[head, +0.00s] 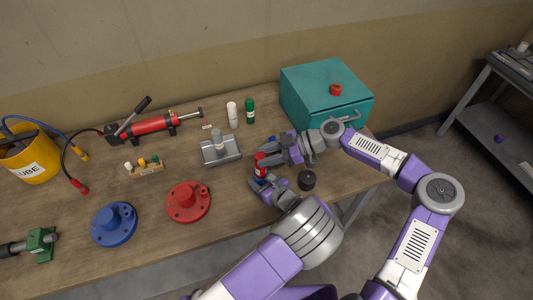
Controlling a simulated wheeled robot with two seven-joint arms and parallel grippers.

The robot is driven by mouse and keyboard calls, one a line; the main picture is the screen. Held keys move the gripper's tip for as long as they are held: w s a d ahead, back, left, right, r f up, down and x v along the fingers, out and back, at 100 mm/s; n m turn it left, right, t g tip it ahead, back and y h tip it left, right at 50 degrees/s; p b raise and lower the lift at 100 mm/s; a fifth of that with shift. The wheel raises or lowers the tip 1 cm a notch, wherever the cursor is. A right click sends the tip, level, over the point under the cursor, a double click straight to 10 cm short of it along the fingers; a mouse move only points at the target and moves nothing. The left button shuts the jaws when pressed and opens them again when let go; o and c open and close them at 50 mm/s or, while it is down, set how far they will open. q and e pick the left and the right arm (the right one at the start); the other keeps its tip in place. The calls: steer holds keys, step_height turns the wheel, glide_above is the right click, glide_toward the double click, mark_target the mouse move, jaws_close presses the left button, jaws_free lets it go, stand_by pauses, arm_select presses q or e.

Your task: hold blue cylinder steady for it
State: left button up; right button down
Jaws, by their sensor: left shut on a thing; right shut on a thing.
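A small upright cylinder (260,171) stands between my two grippers near the middle right of the table. Its lower part looks blue and its upper part is a red cap (260,158). My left gripper (257,181), the lower one, is shut on the blue cylinder low down. My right gripper (265,160), the upper one, comes in from the right and is shut at the red cap. The fingers hide much of the cylinder, and whether its base touches the table cannot be told.
A grey tray (231,157) with a grey cylinder stands to the left. A black round piece (307,180) lies right of my grippers. A teal box (310,86) stands behind. White (232,115) and green (250,111) bottles stand farther back; a red flange (188,203) lies left.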

steer(key=c, duration=0.6)
jaws_free()
steer(key=v, duration=1.2)
arm_select(q)
steer(key=o, duration=1.4)
